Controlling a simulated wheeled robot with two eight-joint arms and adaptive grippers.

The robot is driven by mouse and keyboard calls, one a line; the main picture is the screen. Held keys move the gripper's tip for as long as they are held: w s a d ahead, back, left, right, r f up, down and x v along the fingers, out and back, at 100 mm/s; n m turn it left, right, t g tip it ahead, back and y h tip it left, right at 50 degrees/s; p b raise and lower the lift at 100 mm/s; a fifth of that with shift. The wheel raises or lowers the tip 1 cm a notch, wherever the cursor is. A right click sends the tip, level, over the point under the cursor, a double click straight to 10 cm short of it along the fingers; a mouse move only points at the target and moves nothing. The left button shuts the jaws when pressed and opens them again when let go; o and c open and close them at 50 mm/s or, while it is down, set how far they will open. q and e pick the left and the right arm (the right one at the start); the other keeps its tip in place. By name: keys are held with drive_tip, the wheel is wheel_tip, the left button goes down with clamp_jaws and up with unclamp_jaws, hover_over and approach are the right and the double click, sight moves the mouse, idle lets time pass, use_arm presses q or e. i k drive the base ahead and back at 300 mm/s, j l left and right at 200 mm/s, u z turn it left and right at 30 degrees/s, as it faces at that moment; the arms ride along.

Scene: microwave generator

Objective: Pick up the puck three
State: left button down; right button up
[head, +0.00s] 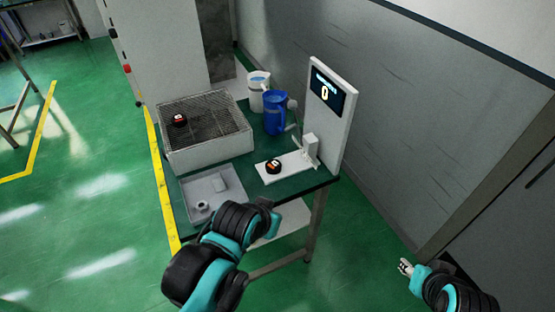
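One dark puck with an orange-and-white label (273,166) lies on the white plate of the device with a display. A second dark puck with a similar label (180,120) lies on the wire mesh of the metal basket. The numbers on both labels are too small to read, so I cannot tell which is puck three. My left arm reaches to the table's front edge; its gripper end (268,208) is mostly hidden by the arm and stands short of the pucks. My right gripper (405,268) is off to the right of the table, away from both pucks and touching nothing.
The green table (305,184) also holds a mesh-topped basket (212,153), a grey tray (228,182) with small parts, a blue jug (274,118), a white jug (257,98) and the upright display panel (331,112). A grey wall stands behind on the right.

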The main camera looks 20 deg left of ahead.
sight(273, 166)
drive_tip(key=i+l+u, duration=0.25)
drive_tip(key=i+u, duration=0.15)
drive_tip(key=i+l+u, duration=0.4)
drive_tip(key=i, duration=0.15)
